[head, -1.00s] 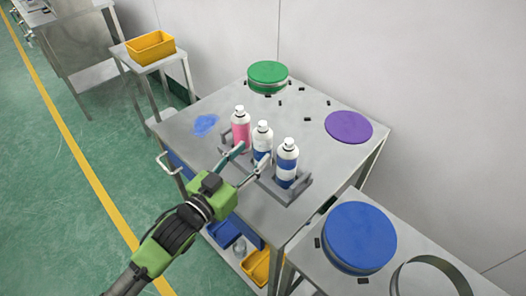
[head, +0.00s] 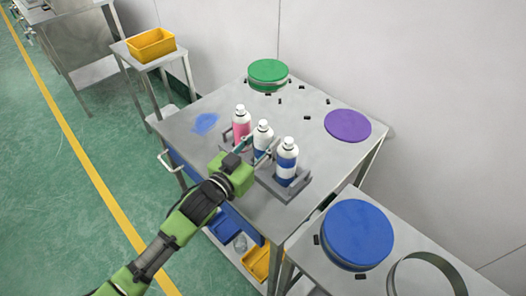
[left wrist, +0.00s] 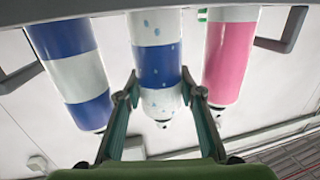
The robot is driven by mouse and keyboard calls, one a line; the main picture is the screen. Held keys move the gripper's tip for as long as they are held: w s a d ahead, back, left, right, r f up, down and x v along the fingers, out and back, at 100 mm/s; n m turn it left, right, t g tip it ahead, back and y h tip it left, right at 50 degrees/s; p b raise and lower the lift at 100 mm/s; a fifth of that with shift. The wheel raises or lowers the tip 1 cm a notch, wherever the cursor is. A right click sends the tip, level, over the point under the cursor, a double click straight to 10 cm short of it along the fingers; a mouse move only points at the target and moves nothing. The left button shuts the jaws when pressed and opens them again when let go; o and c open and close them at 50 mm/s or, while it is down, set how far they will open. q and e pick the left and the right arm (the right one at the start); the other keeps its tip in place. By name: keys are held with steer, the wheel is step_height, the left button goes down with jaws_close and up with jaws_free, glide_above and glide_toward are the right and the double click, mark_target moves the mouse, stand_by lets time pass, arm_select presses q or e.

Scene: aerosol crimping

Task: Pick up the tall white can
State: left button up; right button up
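Three spray cans stand upright in a row in a grey holder (head: 284,190): a pink can (head: 241,126) at left, a white can with a blue band (head: 263,128) in the middle, and a blue-and-white can (head: 287,150) at right. My left gripper (head: 261,147) is at the middle can, one finger on each side. In the left wrist view the cans appear upside down; the middle can (left wrist: 158,65), blue-speckled, lies between the open fingertips (left wrist: 163,97). Small gaps seem to show; firm contact cannot be told. My right gripper is not in view.
The neighbouring cans stand close on both sides of the fingers. A green round lid (head: 268,72), a purple disc (head: 347,125) and small black pieces lie farther back on the table (head: 215,150). A blue drum (head: 357,235) stands on the front-right table.

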arm_select(q)
steer(key=shift+c, duration=1)
steer(key=shift+r, duration=0.15)
